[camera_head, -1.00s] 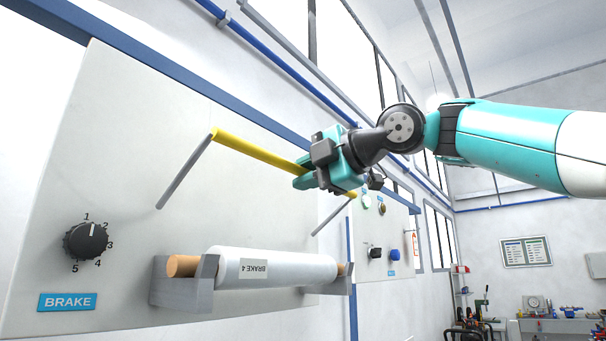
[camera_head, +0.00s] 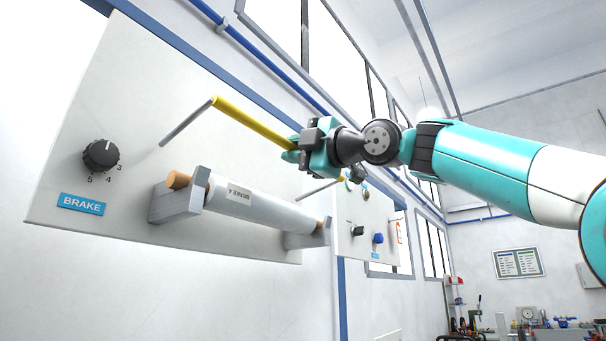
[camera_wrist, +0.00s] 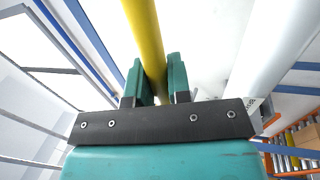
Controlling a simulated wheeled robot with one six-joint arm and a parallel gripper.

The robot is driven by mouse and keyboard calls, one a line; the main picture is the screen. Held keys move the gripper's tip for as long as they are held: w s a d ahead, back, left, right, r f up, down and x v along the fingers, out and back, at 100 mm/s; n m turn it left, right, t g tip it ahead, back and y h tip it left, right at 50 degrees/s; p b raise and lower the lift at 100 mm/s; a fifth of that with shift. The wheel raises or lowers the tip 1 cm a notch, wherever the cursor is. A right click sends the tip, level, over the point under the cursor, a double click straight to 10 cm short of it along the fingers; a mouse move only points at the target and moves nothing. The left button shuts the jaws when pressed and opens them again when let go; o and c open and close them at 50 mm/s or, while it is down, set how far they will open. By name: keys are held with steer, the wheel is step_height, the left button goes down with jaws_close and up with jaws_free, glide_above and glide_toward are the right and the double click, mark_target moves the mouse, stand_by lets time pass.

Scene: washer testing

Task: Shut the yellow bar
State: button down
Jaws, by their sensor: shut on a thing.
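The yellow bar (camera_head: 252,122) is held out from the grey panel by two thin grey side arms, above the white roll. My gripper (camera_head: 293,150) is shut around the bar toward its right part in the head view. In the wrist view the yellow bar (camera_wrist: 146,40) runs between the two green fingers (camera_wrist: 157,82).
A white roll (camera_head: 262,208) on a wooden core sits in grey brackets (camera_head: 178,205) below the bar. A black knob (camera_head: 101,156) and a blue BRAKE label (camera_head: 82,204) are on the panel. Another panel with a blue knob (camera_head: 378,238) stands farther right.

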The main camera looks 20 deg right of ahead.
steer(key=shift+t+y, duration=0.3)
steer(key=shift+t, duration=0.1)
steer(key=shift+f+b, duration=2.95)
steer(key=shift+b, duration=0.4)
steer(key=shift+a, duration=0.1)
steer(key=c, duration=1.1)
jaws_free()
steer(key=shift+o, duration=0.2)
steer(key=b+v, duration=0.6)
steer(key=v, duration=1.1)
steer(key=shift+s, duration=0.2)
